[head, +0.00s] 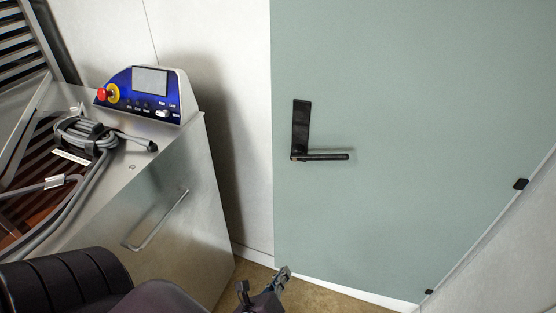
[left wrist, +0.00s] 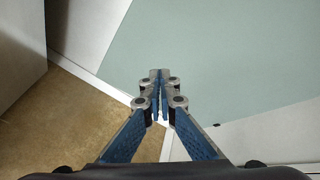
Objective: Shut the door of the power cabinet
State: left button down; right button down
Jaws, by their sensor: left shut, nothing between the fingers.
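A large grey-green door (head: 400,110) fills the right of the head view, with a black lever handle (head: 318,156) near its left edge and black hinge-like fittings at its right edge. No clear gap shows at its left edge, but I cannot tell whether it is fully shut. The same grey-green panel (left wrist: 220,60) fills the upper right of the left wrist view. My left gripper (head: 284,272) is low, below the handle; whether it touches the door is unclear. Its fingers (left wrist: 159,75) are together and empty. My right gripper is out of view.
A steel machine (head: 185,245) with a bar handle stands at the left. It carries a blue control panel (head: 145,108) with a red button and a coiled grey cable (head: 85,135). White panels (head: 215,60) border the door. Brown floor (left wrist: 85,110) shows below.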

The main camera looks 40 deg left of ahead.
pick_arm(q)
jog(key=w+a+r+m+t+y, duration=0.1)
jog(key=a+r+m+t+y, duration=0.2)
jog(key=r, duration=1.1)
jog(key=m+t, duration=0.1)
jog(key=m, duration=0.3)
send_near(284, 151)
jog(key=v, duration=0.7)
jog(key=shift+y, duration=0.3)
jog(key=p+x, duration=0.1)
jog(key=x, duration=0.5)
jog(key=p+x, duration=0.1)
jog(key=x, duration=0.5)
jog(key=shift+w+d+f, duration=0.1)
jog(key=shift+w+f, duration=0.1)
jog(key=shift+w, duration=0.25)
jog(key=shift+w+f, duration=0.15)
jog(key=shift+w, duration=0.2)
jog(key=shift+t, duration=0.3)
